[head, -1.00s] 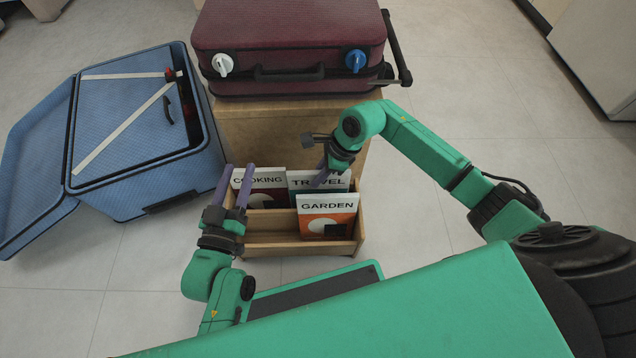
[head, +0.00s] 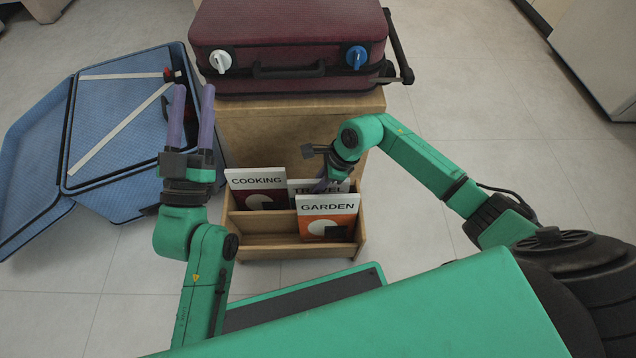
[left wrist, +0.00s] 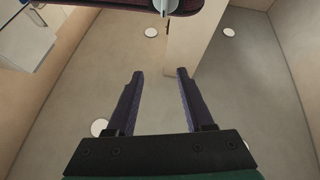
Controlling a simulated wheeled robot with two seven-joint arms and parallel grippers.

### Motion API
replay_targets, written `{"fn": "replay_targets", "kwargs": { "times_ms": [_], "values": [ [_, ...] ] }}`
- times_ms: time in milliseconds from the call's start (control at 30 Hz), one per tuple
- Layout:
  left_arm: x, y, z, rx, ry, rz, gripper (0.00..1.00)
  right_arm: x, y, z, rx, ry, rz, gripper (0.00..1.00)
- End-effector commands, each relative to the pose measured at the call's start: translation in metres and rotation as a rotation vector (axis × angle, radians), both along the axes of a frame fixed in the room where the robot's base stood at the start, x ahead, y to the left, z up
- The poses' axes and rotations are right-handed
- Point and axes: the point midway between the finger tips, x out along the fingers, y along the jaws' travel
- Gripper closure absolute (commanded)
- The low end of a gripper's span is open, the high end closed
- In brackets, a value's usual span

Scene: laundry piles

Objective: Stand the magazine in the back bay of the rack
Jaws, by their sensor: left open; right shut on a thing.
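The wooden rack (head: 240,245) stands on the floor in front of a wooden box. The COOKING magazine (head: 256,180) stands at the rack's back left. The GARDEN magazine (head: 327,207) stands further forward on the right. The TRAVEL magazine (head: 305,186) is behind GARDEN, its lower part hidden. My right gripper (head: 322,186) is shut on TRAVEL near its top edge; the exact contact is small and partly hidden. I cannot tell whether TRAVEL rests on the bay floor. My left gripper (head: 193,88) is open and empty, raised left of the rack; its spread fingers show in the left wrist view (left wrist: 160,74).
A maroon suitcase (head: 285,40) with a white knob (head: 220,62) and a blue knob (head: 356,58) lies on the wooden box (head: 290,125) behind the rack. An open blue case (head: 110,190) lies at left. The floor at right is clear.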

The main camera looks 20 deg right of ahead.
Motion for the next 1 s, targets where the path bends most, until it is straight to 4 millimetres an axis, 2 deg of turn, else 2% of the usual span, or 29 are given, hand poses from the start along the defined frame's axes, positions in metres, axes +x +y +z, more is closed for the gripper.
{"fn": "replay_targets", "kwargs": {
  "times_ms": [467,500,533,567,1000],
  "values": [
    [-0.002,0.001,0.011,-0.005,-0.038,0.004,0.48,0.0,0.0,-0.001,0.001,-0.001,0.0,1.0],
    [-0.002,0.002,0.013,-0.006,-0.044,0.004,0.48,0.0,0.0,-0.002,0.0,0.0,0.0,0.67],
    [-0.001,0.002,0.015,-0.007,-0.047,0.004,0.48,0.0,0.0,-0.002,0.0,0.0,0.0,0.56],
    [-0.001,0.002,0.015,-0.007,-0.049,0.004,0.48,0.0,0.0,-0.002,0.0,0.0,0.0,0.53],
    [0.0,0.001,0.016,-0.009,-0.041,0.004,0.48,0.0,0.0,0.0,0.0,0.0,0.0,0.53]
  ]
}}
